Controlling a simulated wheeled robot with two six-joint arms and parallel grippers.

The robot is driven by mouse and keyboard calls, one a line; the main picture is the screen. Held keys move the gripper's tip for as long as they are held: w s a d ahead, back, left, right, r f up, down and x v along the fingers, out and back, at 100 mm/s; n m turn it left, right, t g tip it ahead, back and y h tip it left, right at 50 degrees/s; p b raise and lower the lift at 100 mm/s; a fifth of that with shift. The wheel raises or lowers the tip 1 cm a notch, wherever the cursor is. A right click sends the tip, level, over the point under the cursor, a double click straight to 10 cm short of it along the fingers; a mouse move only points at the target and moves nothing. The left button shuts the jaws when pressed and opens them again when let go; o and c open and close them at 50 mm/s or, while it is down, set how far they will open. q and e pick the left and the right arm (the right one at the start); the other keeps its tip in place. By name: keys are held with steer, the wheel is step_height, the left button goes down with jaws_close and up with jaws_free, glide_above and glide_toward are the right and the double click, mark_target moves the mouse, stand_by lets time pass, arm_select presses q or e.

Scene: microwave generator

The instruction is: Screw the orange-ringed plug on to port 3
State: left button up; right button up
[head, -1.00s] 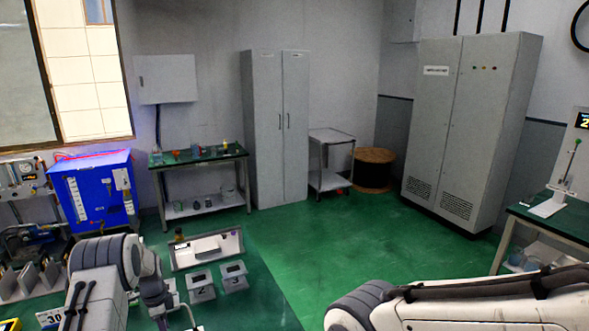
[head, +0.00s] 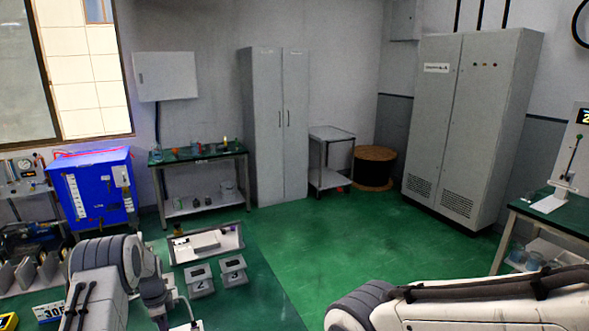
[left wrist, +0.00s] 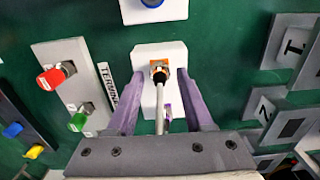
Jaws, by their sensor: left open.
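The orange-ringed plug (left wrist: 159,72) sits on a white block (left wrist: 148,53) in the left wrist view, with a pale cable running from it towards my wrist. My left gripper (left wrist: 153,108) is open; its purple fingers are on either side of the plug and cable, apart from the plug. In the head view the grey block marked 3 (head: 233,271) stands on the green bench beside the block marked 2 (head: 200,280). My left gripper's fingers cannot be made out there. My right gripper is out of view; only its arm shows.
In the left wrist view, a red connector (left wrist: 52,78) and a green one (left wrist: 79,121) stand on a grey plate at left. A blue connector (left wrist: 152,3) is above. Grey numbered blocks (left wrist: 293,42) are at right. A shallow tray (head: 177,252) lies behind the blocks.

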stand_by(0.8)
arm_select(q)
jaws_close()
stand_by(1.3)
steer(key=shift+r, duration=0.15)
steer(key=shift+r+p, duration=1.6)
steer(key=shift+r, duration=1.3)
